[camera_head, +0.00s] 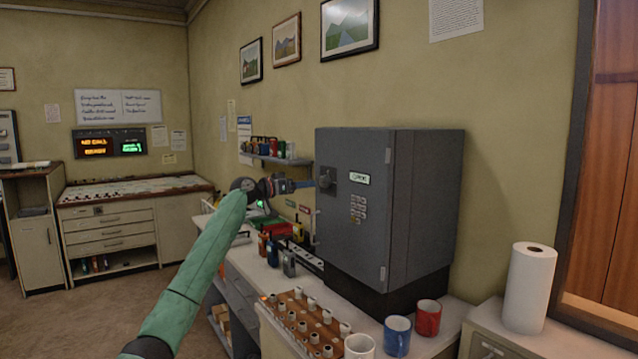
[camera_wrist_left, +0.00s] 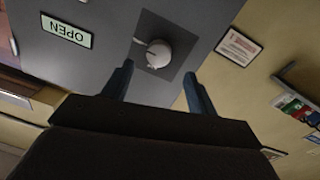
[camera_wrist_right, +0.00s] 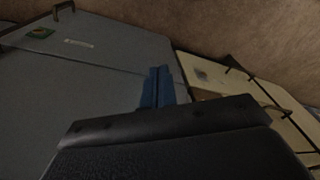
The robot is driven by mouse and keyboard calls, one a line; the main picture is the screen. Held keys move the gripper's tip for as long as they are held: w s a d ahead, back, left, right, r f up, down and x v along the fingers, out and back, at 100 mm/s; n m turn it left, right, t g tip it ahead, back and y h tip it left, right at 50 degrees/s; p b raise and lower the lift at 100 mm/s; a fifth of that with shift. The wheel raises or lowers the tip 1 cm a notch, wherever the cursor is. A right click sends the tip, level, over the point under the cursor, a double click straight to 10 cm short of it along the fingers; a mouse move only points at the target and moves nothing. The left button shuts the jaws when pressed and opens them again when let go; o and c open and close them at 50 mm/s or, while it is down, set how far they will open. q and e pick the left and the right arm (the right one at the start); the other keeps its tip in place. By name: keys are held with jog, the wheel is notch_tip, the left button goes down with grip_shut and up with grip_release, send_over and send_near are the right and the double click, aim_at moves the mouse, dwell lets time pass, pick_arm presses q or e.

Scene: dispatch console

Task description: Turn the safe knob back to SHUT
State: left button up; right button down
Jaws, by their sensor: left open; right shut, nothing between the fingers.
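The grey safe (camera_head: 421,200) stands on the counter with its door shut flush, as far as I can see. Its round knob (camera_wrist_left: 158,54) sits on a dark square plate, with a small pointer toward the green OPEN sign (camera_wrist_left: 66,31). The sign also shows on the safe front in the head view (camera_head: 359,178). My left gripper (camera_head: 311,184) is in front of the knob. Its fingers (camera_wrist_left: 158,76) are open on either side of the knob and appear not to touch it. My right gripper (camera_wrist_right: 157,72) is shut and empty, low beside grey cabinet panels, and out of the head view.
Below the safe are a wooden rack of pegs (camera_head: 298,318), a blue mug (camera_head: 397,337), a red mug (camera_head: 428,318) and handheld radios (camera_head: 288,262). A paper roll (camera_head: 528,290) stands at right. The floor at left is clear.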

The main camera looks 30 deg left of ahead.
aim_at(321, 182)
pick_arm(q)
jog(key=p+x, duration=0.2)
jog(key=x, duration=0.3)
jog(key=shift+w+r, duration=0.1)
jog(key=shift+r, duration=0.05)
jog(key=shift+w+d+p, duration=0.25)
jog(key=shift+w+p, duration=0.05)
jog(key=shift+w, duration=0.1)
pick_arm(e)
notch_tip(321, 182, down, 11)
jog(key=s+d, duration=0.1)
jog(key=s, duration=0.2)
jog(key=shift+d, duration=0.3)
pick_arm(q)
jog(key=c, duration=1)
